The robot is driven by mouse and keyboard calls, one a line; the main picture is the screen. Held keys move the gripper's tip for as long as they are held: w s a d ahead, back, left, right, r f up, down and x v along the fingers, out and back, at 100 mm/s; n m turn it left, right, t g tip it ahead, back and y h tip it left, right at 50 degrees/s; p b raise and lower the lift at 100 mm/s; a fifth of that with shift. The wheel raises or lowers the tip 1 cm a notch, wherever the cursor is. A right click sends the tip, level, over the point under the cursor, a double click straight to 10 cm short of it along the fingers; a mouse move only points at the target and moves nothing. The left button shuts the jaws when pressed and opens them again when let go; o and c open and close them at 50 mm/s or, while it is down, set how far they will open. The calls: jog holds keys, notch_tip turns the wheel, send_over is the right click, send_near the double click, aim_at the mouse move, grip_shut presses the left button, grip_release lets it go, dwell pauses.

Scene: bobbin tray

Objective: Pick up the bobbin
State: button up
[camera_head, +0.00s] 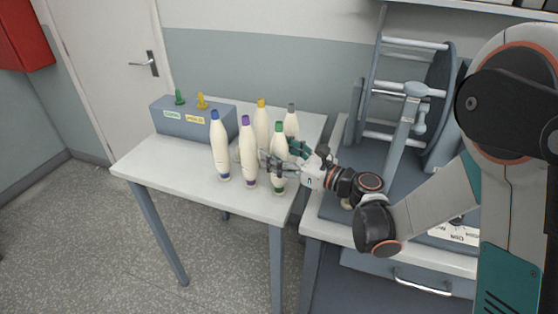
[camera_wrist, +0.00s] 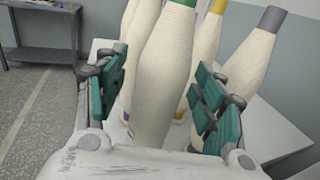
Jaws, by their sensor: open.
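Several cream bobbins with coloured tips stand upright on the white table (camera_head: 155,168). The green-tipped bobbin (camera_head: 279,146) is at the front right of the group. My gripper (camera_head: 284,158) is at this bobbin, reaching in from the right. In the wrist view the green-tipped bobbin (camera_wrist: 163,75) stands between the two open teal-padded fingers, with a gap visible on each side. The purple-tipped bobbin (camera_head: 247,153) and blue-tipped bobbin (camera_head: 219,148) stand to its left. The yellow-tipped bobbin (camera_head: 261,125) and grey-tipped bobbin (camera_head: 291,123) stand behind.
A grey-blue box (camera_head: 188,122) with green and yellow pegs and labels sits at the back left of the table. A winding machine with a large wheel (camera_head: 441,95) stands on the bench at right. The table's front left is clear.

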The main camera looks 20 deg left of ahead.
jog(key=c, duration=1.2)
jog(key=shift+c, duration=0.2)
jog(key=shift+r, duration=0.15)
